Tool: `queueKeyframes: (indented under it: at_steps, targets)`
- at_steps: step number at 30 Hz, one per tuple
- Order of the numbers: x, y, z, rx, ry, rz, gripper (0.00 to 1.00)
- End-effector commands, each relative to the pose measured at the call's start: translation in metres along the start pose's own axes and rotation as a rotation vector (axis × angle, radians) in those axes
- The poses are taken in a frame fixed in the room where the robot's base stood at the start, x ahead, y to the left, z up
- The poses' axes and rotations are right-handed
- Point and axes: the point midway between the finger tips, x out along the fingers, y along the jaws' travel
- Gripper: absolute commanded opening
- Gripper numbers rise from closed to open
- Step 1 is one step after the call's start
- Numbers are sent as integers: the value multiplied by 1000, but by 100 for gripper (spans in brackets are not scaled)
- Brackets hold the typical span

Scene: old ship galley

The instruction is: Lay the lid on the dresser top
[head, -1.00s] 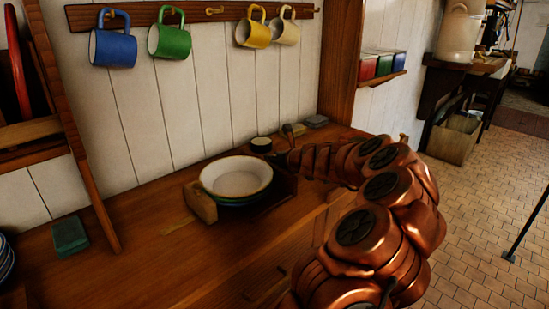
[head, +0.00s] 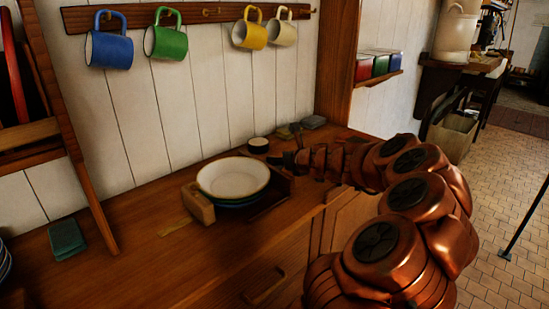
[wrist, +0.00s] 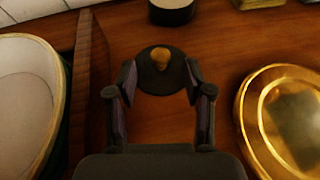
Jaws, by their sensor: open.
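The lid (wrist: 158,80), a dark round disc with a small tan knob, shows in the wrist view with its knob up. It appears to lie flat on the brown wooden dresser top (head: 130,255). My gripper (wrist: 160,88) is open, its two fingers on either side of the lid in the picture; I see no grip on the knob. In the head view my gripper (head: 287,148) is small and dark at the end of my copper arm, just right of the stacked bowls. I cannot make out the lid there.
Stacked bowls (head: 233,178) stand in a wooden rack (head: 199,204) left of my gripper. A dark round pot (head: 258,145) stands behind. A round brass object (wrist: 285,125) lies close on the right. The front left dresser top is mostly clear. Mugs hang above.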

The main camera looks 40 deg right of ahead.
Motion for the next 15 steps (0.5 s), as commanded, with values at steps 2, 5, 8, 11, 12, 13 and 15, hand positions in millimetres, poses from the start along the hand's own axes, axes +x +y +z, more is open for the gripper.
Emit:
queueKeyframes:
  at_steps: [2, 5, 8, 11, 12, 13, 15]
  targets:
    - [-13, -2, 1, 1, -1, -4, 51]
    - [-27, -2, 1, 1, -2, -5, 51]
    - [-40, -2, 1, 0, -1, -4, 51]
    - [-50, -1, 0, 0, -1, -4, 51]
    - [-54, -1, 0, 0, -1, -3, 51]
    - [-56, -1, 0, 0, -1, -3, 51]
    - [-60, -1, 0, 0, -1, -2, 51]
